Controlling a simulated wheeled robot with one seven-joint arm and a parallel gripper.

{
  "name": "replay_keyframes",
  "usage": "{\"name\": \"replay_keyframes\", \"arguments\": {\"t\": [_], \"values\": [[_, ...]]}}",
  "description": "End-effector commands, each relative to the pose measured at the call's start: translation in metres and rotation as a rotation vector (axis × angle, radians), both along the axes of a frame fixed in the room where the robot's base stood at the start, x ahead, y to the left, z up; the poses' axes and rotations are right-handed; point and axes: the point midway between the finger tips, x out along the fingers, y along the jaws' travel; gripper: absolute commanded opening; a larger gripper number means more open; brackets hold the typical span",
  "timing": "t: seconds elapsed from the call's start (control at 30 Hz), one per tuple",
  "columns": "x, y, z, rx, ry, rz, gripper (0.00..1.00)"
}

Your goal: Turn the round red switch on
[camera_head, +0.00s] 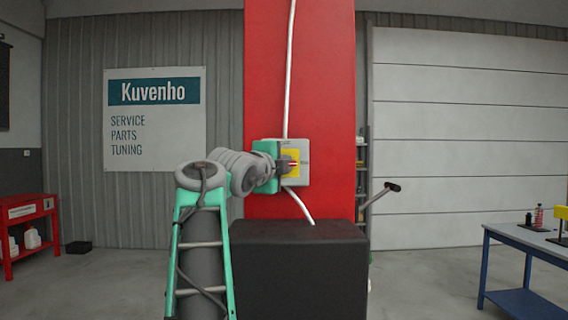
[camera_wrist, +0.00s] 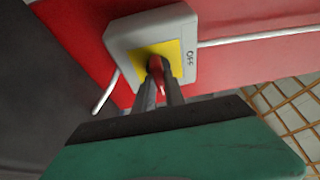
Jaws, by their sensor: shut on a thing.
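The round red switch (camera_wrist: 155,66) sits on a yellow plate (camera_wrist: 178,57) on a light grey box. The box (camera_wrist: 120,38) is fixed to a red pillar. An "OFF" label shows on the box in the wrist view (camera_wrist: 190,59). My gripper (camera_wrist: 161,88) has its two fingers on either side of the red handle, shut on it. In the head view, my gripper (camera_head: 284,163) reaches the box from the left and hides part of the switch (camera_head: 293,164). The handle's exact angle is hard to tell.
A white cable runs up and down the red pillar (camera_head: 268,60) from the box. A dark block (camera_head: 300,270) stands below, in front of the pillar. A red bench (camera_head: 30,212) is at the left, a blue-legged table (camera_head: 530,240) at the right.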

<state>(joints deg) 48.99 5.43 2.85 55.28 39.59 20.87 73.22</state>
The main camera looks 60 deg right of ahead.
Motion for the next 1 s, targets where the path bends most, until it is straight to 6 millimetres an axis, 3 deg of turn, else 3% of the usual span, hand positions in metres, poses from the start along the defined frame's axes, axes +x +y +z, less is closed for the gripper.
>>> {"name": "replay_keyframes", "arguments": {"t": [0.5, 0.53, 0.77, 1.0], "values": [[0.0001, 0.0001, 0.0004, 0.009, -0.020, 0.000, 0.00], [0.0001, 0.0001, 0.0004, 0.009, -0.020, 0.000, 0.16], [0.0001, 0.0001, 0.0003, 0.009, -0.019, 0.000, 0.35], [0.0001, 0.0005, 0.0002, 0.008, -0.018, 0.000, 0.36]]}}
